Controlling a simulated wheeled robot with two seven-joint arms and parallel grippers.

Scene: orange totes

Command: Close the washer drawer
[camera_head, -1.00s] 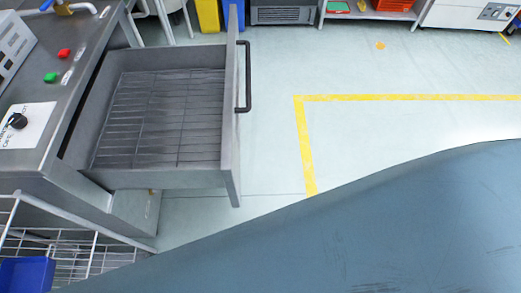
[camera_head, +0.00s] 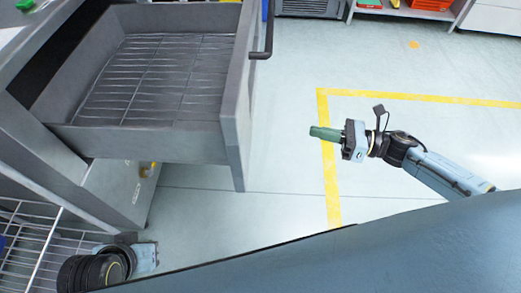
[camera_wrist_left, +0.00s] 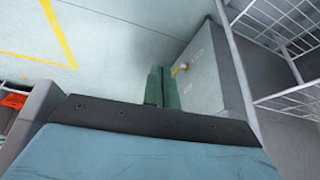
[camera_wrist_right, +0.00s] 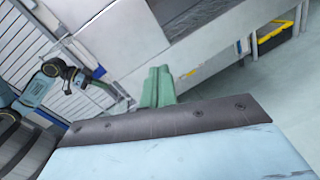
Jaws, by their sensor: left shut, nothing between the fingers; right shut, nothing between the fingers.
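The washer drawer (camera_head: 236,100) is grey, with a wire-rack floor, and stands pulled out of the grey washer (camera_head: 75,200) at the left of the head view. Its dark bar handle (camera_head: 268,30) is on its front panel, partly cut off by the top edge. My right gripper (camera_head: 314,132) is shut and empty, right of the drawer front and apart from it. Its green fingers (camera_wrist_right: 158,88) show in the right wrist view. In the head view my left arm shows at the bottom left, below the drawer. The left gripper's green fingers (camera_wrist_left: 160,86) are together and empty in the left wrist view.
A white wire rack (camera_head: 40,245) stands at the lower left. Open pale floor with a yellow line (camera_head: 331,180) lies right of the drawer. A shelf with an orange tote (camera_head: 432,5) is at the back.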

